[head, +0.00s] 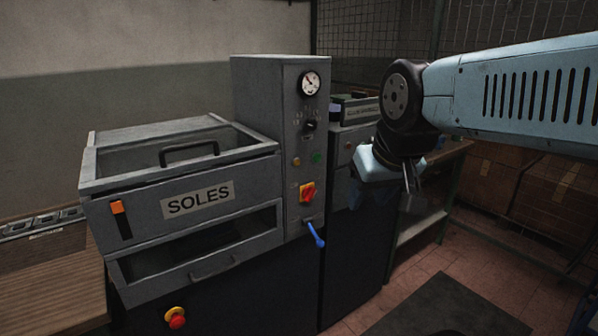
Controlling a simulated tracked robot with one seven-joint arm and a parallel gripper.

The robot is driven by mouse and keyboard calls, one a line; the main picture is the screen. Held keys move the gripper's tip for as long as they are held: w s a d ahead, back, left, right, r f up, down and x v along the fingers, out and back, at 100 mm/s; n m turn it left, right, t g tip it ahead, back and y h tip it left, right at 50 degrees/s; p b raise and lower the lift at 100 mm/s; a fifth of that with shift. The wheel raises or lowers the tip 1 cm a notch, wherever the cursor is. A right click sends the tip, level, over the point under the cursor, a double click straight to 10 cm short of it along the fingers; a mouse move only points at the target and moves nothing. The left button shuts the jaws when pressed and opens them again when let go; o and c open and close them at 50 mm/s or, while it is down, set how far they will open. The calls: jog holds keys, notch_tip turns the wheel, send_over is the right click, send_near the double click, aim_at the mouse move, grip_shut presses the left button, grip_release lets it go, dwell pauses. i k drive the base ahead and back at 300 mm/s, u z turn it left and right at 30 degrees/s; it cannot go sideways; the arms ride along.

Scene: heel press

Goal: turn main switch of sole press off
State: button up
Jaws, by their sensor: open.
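The sole press (262,94) is a grey machine with a drawer-like front labelled SOLES. Its main switch (307,192) is a red rotary handle on a yellow plate, low on the narrow control column. The handle looks tilted, but its exact setting is too small to read. My gripper (412,200) hangs from my arm to the right of the switch, apart from it and pointing down. Its jaws are open, with nothing seen between them.
A blue lever (315,235) sticks out just below the switch. A gauge (309,83), a black knob (309,126) and small buttons sit above it. A red emergency button (176,318) is at lower left. A bench (421,228) stands behind my gripper.

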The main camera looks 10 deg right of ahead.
aim_at(311, 195)
jog(key=u, duration=0.05)
jog(key=k, duration=1.2)
jog(key=z, duration=0.55)
jog(key=i, duration=1)
jog(key=u, duration=0.1)
